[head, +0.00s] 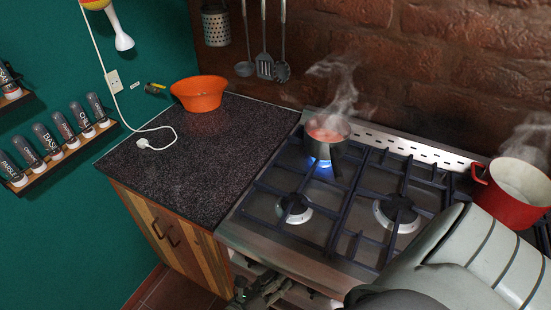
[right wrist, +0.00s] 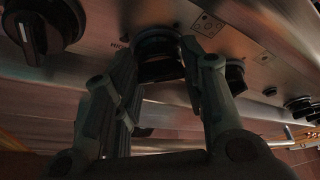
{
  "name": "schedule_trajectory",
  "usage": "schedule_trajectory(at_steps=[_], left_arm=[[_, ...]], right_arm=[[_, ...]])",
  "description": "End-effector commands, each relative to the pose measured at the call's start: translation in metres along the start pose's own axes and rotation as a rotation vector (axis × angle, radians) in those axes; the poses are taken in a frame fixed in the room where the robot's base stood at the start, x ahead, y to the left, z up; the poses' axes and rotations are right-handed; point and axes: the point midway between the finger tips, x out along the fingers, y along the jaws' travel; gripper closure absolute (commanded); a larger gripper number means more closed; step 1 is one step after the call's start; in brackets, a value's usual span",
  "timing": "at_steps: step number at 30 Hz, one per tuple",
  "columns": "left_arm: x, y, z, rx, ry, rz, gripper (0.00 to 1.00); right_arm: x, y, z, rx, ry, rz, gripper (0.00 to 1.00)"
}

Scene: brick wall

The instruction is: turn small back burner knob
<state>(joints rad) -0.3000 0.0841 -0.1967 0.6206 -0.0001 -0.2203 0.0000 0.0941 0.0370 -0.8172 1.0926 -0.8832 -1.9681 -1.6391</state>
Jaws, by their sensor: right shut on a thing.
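The stove (head: 262,240) has a row of black knobs on its steel front panel. In the right wrist view, a black knob (right wrist: 160,66) sits between the fingers of my right gripper (right wrist: 165,50), which is shut on it. I cannot tell from the markings which burner it serves. In the head view my right gripper (head: 262,290) is low at the stove's front left, and the knobs are hidden under the stove edge. A blue flame (head: 322,164) burns at the back left burner under a steaming pot (head: 326,143). My left gripper is not in view.
Other knobs are close by: one at the left (right wrist: 42,30), one just right of the fingers (right wrist: 236,75). A steaming red pot (head: 511,194) stands at the stove's right. The dark counter (head: 190,165) holds an orange bowl (head: 199,94) and a white plug.

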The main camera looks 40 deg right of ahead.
Motion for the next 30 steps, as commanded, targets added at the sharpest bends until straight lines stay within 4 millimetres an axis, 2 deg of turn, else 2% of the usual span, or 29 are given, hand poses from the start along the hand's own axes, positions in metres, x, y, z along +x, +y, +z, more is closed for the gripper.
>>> schedule_trajectory(at_steps=[8, 14, 21, 30], left_arm=[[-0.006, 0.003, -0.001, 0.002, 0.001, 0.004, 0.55], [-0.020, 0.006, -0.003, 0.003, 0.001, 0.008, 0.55], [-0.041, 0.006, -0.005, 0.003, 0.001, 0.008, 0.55], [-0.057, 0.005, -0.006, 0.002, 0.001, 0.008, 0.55]], right_arm=[[0.000, -0.002, 0.001, 0.028, 0.000, 0.010, 0.85], [-0.001, -0.004, 0.002, 0.119, 0.000, 0.050, 0.85], [-0.001, -0.007, 0.002, 0.306, 0.000, 0.128, 0.85], [0.001, -0.008, -0.002, 0.570, 0.000, 0.238, 0.85]])
